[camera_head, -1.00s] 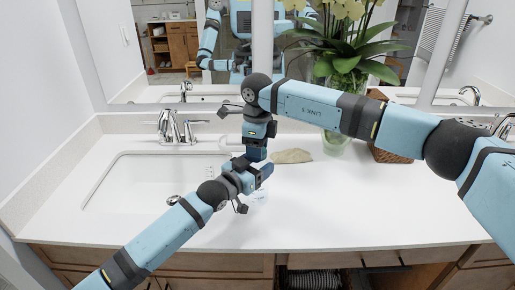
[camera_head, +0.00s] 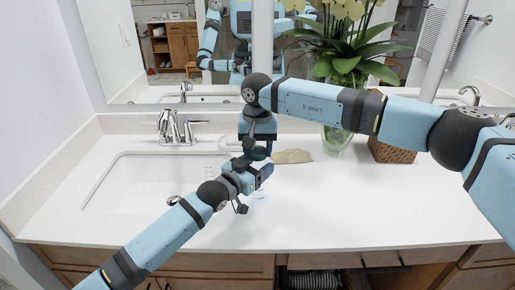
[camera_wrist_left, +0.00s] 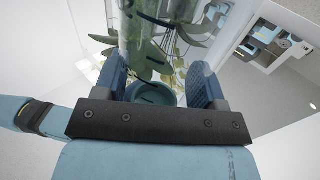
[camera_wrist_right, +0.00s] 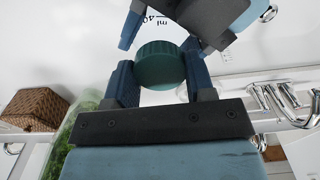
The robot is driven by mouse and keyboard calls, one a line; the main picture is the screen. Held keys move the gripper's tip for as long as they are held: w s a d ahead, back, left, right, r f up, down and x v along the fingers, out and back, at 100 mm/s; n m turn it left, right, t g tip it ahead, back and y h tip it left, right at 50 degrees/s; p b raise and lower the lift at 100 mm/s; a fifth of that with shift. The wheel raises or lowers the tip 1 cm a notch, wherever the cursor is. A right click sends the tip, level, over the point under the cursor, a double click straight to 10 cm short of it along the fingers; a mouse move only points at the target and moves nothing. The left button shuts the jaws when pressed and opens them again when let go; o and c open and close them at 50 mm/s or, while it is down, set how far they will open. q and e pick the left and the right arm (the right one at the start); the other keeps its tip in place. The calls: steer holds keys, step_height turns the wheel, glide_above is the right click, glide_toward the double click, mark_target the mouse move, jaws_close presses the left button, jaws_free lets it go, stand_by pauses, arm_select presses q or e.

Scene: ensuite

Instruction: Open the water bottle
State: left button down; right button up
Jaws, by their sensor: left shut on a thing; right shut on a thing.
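The water bottle is clear and stands upright on the white counter; its lower part (camera_head: 260,197) is faint in the head view. Its dark green cap (camera_wrist_right: 158,65) lies between the fingers of my right gripper (camera_wrist_right: 160,80), which is shut on it from above. The bottle wall with printed ml marks (camera_wrist_right: 153,25) shows behind the cap in the right wrist view. My left gripper (camera_head: 264,172) is shut on the bottle body from the side, just below the right gripper (camera_head: 258,150). Whether the cap is loose cannot be told.
A sink (camera_head: 150,185) with a chrome faucet (camera_head: 176,128) is at left. A beige flat item (camera_head: 293,156) lies right of the grippers. A glass vase of flowers (camera_head: 338,138) and a woven basket (camera_head: 392,150) stand behind. The front right counter is clear.

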mark_target(258, 150)
steer(key=shift+r, duration=0.15)
stand_by(0.5)
steer(key=shift+r, duration=0.9)
steer(key=shift+r, duration=0.1)
steer(key=shift+r, duration=1.95)
arm_select(q)
steer(key=shift+c, duration=0.6)
jaws_free()
